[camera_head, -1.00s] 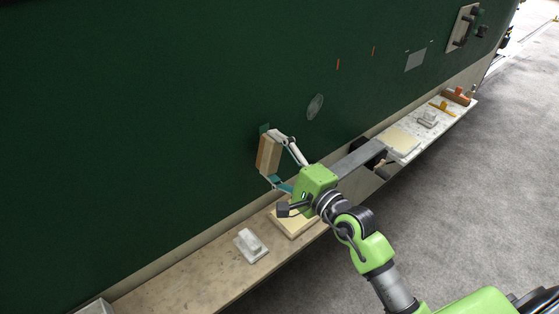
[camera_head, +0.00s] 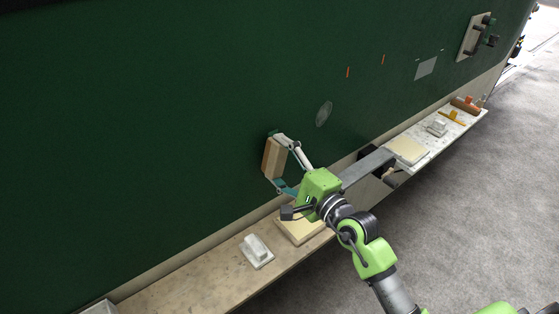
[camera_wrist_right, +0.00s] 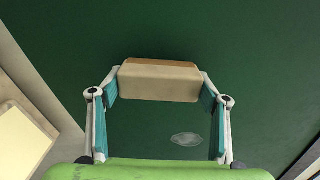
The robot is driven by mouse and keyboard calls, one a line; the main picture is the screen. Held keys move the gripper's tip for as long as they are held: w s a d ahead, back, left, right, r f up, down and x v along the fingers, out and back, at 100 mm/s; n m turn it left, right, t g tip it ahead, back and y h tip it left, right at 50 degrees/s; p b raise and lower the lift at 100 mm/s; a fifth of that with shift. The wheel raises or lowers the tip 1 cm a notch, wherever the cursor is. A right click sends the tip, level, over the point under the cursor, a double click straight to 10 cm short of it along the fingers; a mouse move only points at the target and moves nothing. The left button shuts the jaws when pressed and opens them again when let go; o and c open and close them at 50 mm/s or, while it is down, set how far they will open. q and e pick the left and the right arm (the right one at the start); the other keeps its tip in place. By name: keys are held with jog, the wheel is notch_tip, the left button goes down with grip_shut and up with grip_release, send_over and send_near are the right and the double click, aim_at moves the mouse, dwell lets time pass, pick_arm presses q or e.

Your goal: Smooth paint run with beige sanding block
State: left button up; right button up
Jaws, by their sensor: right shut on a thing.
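My right gripper (camera_head: 281,161) is shut on the beige sanding block (camera_head: 272,156), with a finger at each end of it. The block stands upright at the dark green side panel (camera_head: 150,120); I cannot tell whether it touches. In the right wrist view the block (camera_wrist_right: 160,82) shows its pale back and a brown edge between the teal finger pads. No paint run can be told for certain. Thin orange marks (camera_head: 348,72) and a grey oval patch (camera_head: 324,113) lie on the panel to the right of the block. My left gripper is out of view.
Below the panel, a tan ledge (camera_head: 190,290) bears a white-grey handled block (camera_head: 256,250) and a cream pad (camera_head: 300,232). Farther right, a pale shelf (camera_head: 425,146) holds another cream pad (camera_head: 408,151), a grey handled block (camera_head: 437,128) and tools. Grey floor (camera_head: 480,210) lies open at right.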

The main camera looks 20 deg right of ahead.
jog(key=shift+w+a, duration=0.25)
jog(key=shift+w, duration=0.35)
jog(key=shift+d, duration=0.15)
